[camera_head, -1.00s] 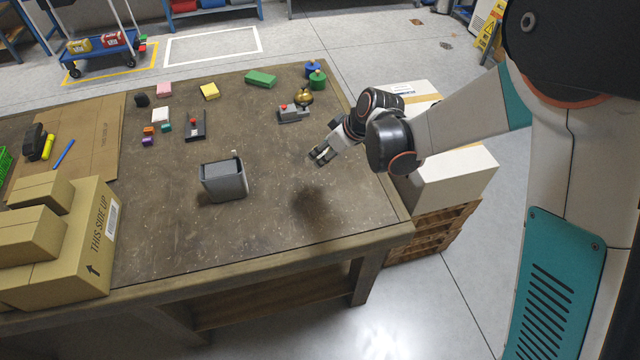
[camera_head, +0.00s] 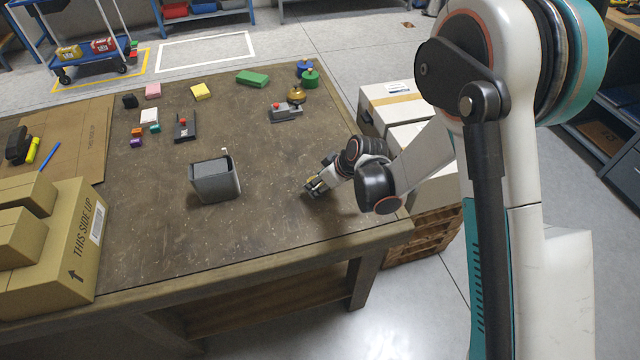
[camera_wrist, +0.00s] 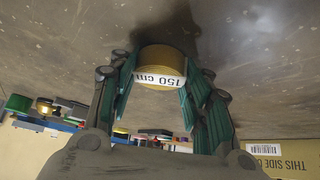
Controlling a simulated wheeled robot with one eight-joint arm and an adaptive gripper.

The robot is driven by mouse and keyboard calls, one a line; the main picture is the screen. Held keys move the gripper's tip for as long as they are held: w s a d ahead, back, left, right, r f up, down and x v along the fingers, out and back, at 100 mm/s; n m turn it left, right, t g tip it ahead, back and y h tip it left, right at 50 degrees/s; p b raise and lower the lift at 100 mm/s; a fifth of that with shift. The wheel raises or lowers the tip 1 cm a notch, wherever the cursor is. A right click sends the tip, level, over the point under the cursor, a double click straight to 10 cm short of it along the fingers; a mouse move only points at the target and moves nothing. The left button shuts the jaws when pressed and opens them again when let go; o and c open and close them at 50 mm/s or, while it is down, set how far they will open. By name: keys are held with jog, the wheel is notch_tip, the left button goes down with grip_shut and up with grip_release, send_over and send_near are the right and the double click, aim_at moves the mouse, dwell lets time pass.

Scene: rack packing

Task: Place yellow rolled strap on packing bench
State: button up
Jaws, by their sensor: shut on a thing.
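The yellow rolled strap (camera_wrist: 162,66) shows in the wrist view with a white label reading "150 cm". My gripper (camera_wrist: 160,95) has its green-padded fingers on both sides of the strap and is shut on it. I cannot tell whether the strap touches the bench top.
A grey bin (camera_head: 215,182) stands left of my gripper. Cardboard boxes (camera_head: 60,250) fill the bench's left end. Several small coloured blocks and a grey device (camera_head: 286,112) lie toward the back. The bench around my gripper is clear. White boxes (camera_head: 400,105) stand beyond the right edge.

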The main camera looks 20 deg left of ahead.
jog(key=o, duration=1.3)
jog(key=shift+s+d+r, duration=0.1)
jog(key=shift+d+r, duration=0.1)
jog(key=shift+r, duration=0.25)
jog(key=p+v, duration=0.3)
jog(key=v, duration=0.8)
jog(key=shift+d+r, duration=0.1)
jog(key=shift+r, duration=0.05)
